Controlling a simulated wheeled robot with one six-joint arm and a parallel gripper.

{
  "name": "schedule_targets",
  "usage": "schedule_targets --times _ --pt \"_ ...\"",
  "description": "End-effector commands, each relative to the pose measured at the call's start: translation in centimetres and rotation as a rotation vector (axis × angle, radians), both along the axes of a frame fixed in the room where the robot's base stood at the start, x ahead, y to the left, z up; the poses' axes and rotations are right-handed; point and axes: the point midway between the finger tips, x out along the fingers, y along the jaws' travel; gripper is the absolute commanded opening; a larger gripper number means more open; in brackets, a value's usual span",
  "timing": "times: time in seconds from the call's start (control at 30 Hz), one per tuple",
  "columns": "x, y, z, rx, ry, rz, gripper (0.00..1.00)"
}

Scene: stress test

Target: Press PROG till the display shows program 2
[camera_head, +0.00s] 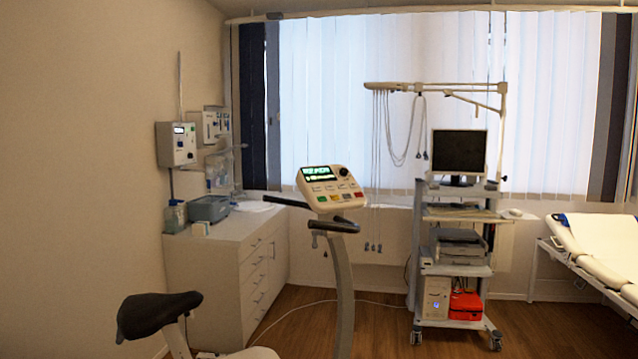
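An exercise bike stands in the middle of the room. Its white console (331,189) sits tilted on top of a pale column (342,290). The console has a lit display (317,173) with green characters, too small to read. A dark round knob (344,171) is at its upper right. Several coloured buttons (335,197), green, red and yellow among them, run along its lower part. Their labels cannot be read, so I cannot tell which is PROG. Dark handlebars (334,226) sit below the console. My gripper is not in view.
The black bike saddle (158,313) is in the left foreground. A white cabinet (225,262) with drawers stands behind it. A wheeled equipment cart (430,250) with a monitor stands right, a bed (600,245) at the right edge. Wood floor is open at front right; a cable crosses it.

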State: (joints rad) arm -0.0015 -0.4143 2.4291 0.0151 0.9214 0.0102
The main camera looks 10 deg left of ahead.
Motion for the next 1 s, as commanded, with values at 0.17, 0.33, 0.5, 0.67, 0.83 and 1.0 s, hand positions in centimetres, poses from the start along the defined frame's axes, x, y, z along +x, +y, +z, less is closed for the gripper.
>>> schedule_targets --times 0.17,0.33,0.5,0.67,0.83,1.0 --pt "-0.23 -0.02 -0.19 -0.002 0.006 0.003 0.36" --pt "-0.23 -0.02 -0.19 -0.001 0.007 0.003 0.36" --pt "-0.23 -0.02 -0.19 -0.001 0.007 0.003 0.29" --pt "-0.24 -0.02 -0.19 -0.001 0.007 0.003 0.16" --pt "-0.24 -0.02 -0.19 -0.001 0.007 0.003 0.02" --pt "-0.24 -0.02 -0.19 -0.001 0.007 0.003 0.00"
